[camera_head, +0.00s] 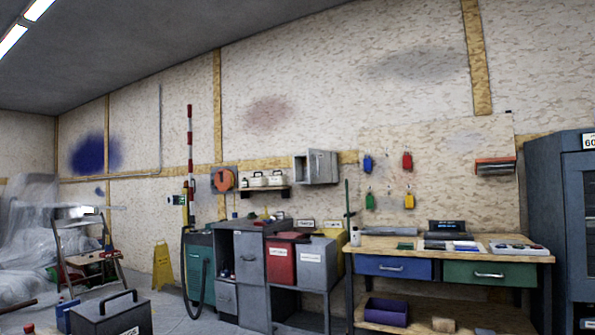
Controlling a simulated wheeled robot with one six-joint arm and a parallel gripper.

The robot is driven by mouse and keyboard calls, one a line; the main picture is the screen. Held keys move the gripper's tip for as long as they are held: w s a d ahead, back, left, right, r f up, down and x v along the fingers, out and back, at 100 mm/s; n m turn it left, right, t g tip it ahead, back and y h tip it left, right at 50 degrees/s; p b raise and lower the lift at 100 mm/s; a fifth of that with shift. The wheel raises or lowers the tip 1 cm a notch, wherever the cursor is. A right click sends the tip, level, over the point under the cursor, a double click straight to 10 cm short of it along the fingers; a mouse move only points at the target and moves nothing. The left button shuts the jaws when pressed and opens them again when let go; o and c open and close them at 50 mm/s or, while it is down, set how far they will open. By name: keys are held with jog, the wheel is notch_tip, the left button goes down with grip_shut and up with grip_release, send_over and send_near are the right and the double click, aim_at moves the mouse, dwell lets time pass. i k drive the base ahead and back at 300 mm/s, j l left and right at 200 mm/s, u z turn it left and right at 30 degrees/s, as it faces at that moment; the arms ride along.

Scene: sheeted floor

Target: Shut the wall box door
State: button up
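A small grey wall box (301,170) is fixed to the wall near the middle of the view, above the grey cabinets. Its door (322,166) stands open and swung out, showing its flat grey face. Part of the box's inside shows to the left of the door. My gripper is not in view, and nothing of mine touches the box or its door.
Grey cabinets (251,281) with a red bin (282,265) stand below the box. A wooden workbench (455,250) is to the right, with a dark tall cabinet (556,220) beyond.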

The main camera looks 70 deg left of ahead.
aim_at(323, 166)
jog(key=u, duration=2.1)
jog(key=i+j+z, duration=0.1)
jog(key=i+j, duration=0.25)
jog(key=i, duration=0.15)
jog(key=i+z, duration=0.15)
jog(key=i, duration=0.65)
jog(key=i+j+z, duration=0.15)
jog(key=i, duration=0.7)
